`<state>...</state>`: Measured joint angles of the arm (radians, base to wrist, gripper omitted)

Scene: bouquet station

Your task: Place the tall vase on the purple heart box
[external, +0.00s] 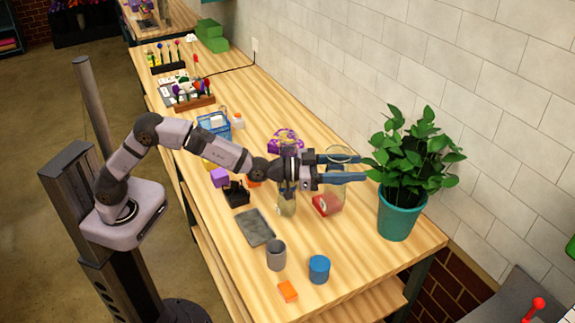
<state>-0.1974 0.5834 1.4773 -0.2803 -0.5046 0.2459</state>
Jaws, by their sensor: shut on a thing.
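The tall vase (333,188) is clear glass, with its round rim showing above my gripper's fingers. My gripper (343,168) has its two blue fingers around the vase's upper part, shut on it. The vase looks upright; I cannot tell whether its base touches the table.
A red box (326,205) shows through or beside the vase's lower part. Another glass vessel (287,204) stands below my wrist. A potted plant (398,214) is close right of the fingers. A grey cup (276,255), blue cylinder (319,269) and orange block (288,291) stand nearer.

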